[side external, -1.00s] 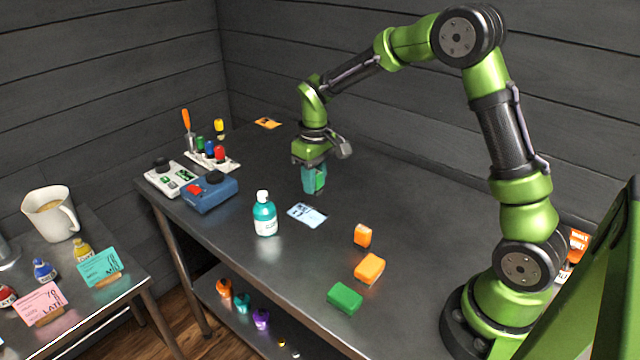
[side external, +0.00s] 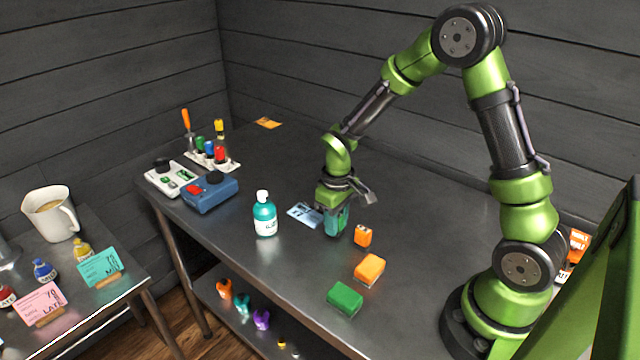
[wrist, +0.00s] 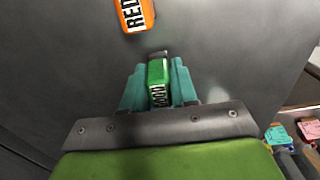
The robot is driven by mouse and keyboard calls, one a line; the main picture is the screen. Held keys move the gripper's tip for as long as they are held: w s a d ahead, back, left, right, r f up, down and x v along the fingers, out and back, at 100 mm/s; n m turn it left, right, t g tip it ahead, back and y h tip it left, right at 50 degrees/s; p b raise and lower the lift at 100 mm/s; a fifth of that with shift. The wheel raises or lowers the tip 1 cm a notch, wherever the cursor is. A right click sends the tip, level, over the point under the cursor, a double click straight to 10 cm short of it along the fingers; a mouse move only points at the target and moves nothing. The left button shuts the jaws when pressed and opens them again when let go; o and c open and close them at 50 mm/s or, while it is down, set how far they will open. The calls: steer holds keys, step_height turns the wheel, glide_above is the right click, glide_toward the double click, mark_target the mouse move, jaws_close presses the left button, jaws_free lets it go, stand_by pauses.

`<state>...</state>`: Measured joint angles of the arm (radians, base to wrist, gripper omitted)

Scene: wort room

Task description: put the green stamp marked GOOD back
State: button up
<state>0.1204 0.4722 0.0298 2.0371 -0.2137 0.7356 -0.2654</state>
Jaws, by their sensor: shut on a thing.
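My gripper (side external: 336,222) is shut on a green stamp, with its teal fingers on both sides of it. The green stamp (wrist: 159,82) shows between the fingers in the wrist view, with white lettering that seems to read GOOD. In the side view the fingers mostly hide it. It is low over the table, just left of an orange stamp (side external: 363,236); I cannot tell whether it touches the table. The orange stamp (wrist: 133,14) shows letters starting RED in the wrist view. A green block (side external: 345,298) and an orange block (side external: 369,267) lie nearer the front.
A pale blue card (side external: 305,215) lies left of my gripper, with a teal bottle (side external: 265,215) beyond it. A blue device (side external: 210,193) and a rack of coloured tools (side external: 212,157) stand at the left end. The table's back right is clear.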

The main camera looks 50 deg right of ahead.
steer(key=shift+f, duration=0.25)
steer(key=shift+f, duration=0.15)
steer(key=o, duration=0.8)
steer(key=shift+o, duration=0.2)
step_height(320, 180, up, 12)
steer(key=shift+r, duration=0.1)
steer(key=s+a+r+m+t+y, duration=0.2)
steer(key=s+a+r+m+t, duration=0.2)
steer(key=s+r, duration=0.7)
steer(key=s+a+t, duration=0.2)
steer(key=t, duration=0.1)
steer(key=shift+s+a+r, duration=0.2)
steer(key=shift+s+a, duration=0.05)
steer(key=shift+a, duration=0.15)
